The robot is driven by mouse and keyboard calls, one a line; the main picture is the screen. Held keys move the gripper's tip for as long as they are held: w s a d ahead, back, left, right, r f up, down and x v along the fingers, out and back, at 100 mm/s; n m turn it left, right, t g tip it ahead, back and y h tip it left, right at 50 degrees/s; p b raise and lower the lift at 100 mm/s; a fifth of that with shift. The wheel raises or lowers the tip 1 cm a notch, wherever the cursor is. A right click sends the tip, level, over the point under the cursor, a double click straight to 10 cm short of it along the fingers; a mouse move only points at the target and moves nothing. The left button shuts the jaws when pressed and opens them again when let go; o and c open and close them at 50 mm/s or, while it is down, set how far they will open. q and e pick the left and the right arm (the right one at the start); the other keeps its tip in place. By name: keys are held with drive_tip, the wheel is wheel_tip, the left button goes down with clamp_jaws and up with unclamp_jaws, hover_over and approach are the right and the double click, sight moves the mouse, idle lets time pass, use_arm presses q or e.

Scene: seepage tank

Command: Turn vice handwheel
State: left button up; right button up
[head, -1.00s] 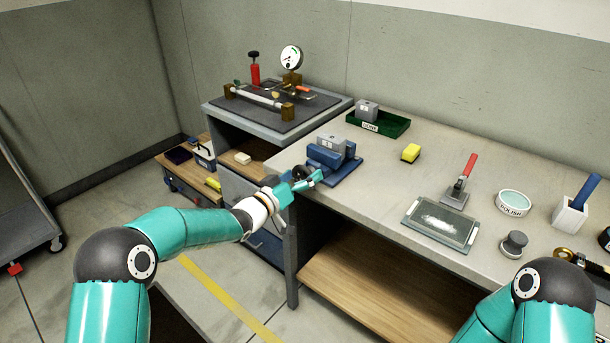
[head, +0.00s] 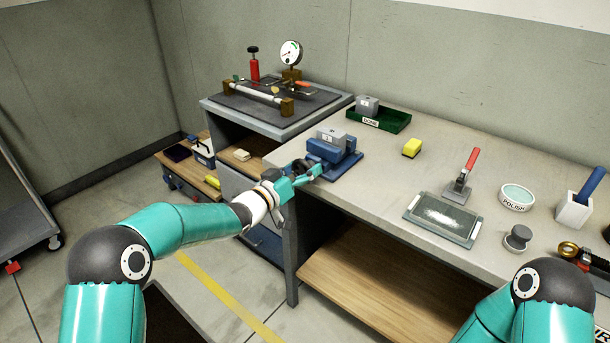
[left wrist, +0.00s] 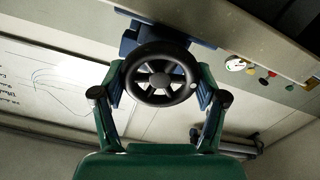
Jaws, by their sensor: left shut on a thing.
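The blue vice (head: 332,158) stands at the left end of the workbench, with a grey block (head: 330,138) marked with a label in its jaws. The black spoked handwheel (left wrist: 158,75) is on the vice's near-left side, mostly hidden by my gripper in the head view. My left gripper (head: 302,171) reaches it from the lower left. In the left wrist view my left gripper (left wrist: 160,84) is shut on the handwheel, one finger on each side of the rim. My right arm shows at the lower right, but its gripper is out of view.
A red-handled tool (head: 460,178), a glass-like plate (head: 442,219) and a polish tin (head: 515,197) are farther right.

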use_arm(q)
drive_tip(key=m+b, duration=0.2)
drive_tip(key=shift+s+f+b, duration=0.1)
drive_tip(key=shift+f+b, duration=0.2)
drive_tip(key=shift+b, duration=0.1)
drive_tip(key=shift+d+r+m+b, duration=0.1)
drive_tip(key=shift+r+m+b, duration=0.05)
drive_tip(key=shift+m+b, duration=1.55)
drive_tip(key=o, duration=1.2)
drive_tip(key=shift+s+r, duration=0.1)
drive_tip(key=shift+c, duration=0.2)
drive_tip(key=shift+s+a, duration=0.2)
drive_tip(key=v, duration=1.1)
drive_tip(key=shift+s, duration=0.2)
drive_tip(key=shift+a, duration=0.1)
